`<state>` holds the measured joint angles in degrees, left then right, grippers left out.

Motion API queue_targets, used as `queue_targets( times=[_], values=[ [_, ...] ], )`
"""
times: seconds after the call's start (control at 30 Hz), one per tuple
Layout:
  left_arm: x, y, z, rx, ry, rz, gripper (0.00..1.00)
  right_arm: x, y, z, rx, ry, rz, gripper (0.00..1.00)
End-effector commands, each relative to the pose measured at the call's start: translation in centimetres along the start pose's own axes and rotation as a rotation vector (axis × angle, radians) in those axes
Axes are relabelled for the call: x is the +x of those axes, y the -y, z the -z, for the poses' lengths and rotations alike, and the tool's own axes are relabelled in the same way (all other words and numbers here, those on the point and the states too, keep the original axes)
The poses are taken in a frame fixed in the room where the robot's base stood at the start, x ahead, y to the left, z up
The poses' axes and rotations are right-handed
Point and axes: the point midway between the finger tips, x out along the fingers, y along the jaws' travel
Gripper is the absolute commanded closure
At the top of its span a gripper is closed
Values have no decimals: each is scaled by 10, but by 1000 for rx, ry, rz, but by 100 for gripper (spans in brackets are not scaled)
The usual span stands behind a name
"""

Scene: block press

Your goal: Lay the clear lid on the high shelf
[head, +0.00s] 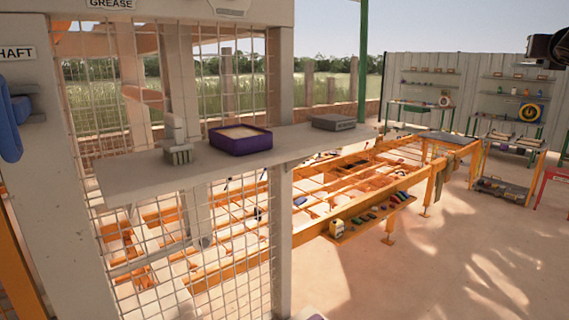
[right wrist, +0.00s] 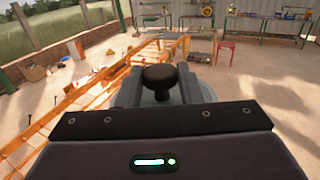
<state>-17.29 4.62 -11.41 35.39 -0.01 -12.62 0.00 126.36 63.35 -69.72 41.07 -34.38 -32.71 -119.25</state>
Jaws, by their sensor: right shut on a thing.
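My right gripper (right wrist: 158,88) shows in the right wrist view, its two grey fingers shut on the black knob of the clear lid (right wrist: 158,76). Only the knob and a little of the pale see-through part below it show; the rest is hidden behind the gripper. The lid is held in the air, with the floor and orange frame beyond it. The high shelf (head: 292,144) is a pale board along the mesh panel in the head view.
On the shelf stand a grey-white brush-like thing (head: 177,145), a purple tray (head: 240,146) and a flat grey box (head: 334,122). Bare board lies at the left end and along the front. A pale post and wire mesh (head: 100,245) stand by the shelf. Orange frames (head: 345,190) lie beyond.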

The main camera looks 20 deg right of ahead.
Motion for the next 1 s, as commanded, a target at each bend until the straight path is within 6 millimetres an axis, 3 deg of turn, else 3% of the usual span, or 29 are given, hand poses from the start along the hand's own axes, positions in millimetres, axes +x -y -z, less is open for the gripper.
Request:
queue_targets(
  times=[0.27, 0.47, 0.77, 0.87, 1.0],
  values=[
    [0, 0, 2, 1, -4, 0, 64, 5, 36, 20, 1, 1, 40, 92],
    [0, -2, 4, 1, -6, -2, 64, 14, 8, 24, 0, 0, 23, 92],
    [0, -2, 4, 1, -7, -2, 64, 32, -57, 47, -3, -3, -25, 92],
    [0, -2, 4, 1, -7, -2, 64, 38, -90, 63, -3, -4, -54, 92],
    [0, -2, 4, 1, -6, -2, 64, 43, -150, 101, -5, -6, -117, 92]
  ],
)
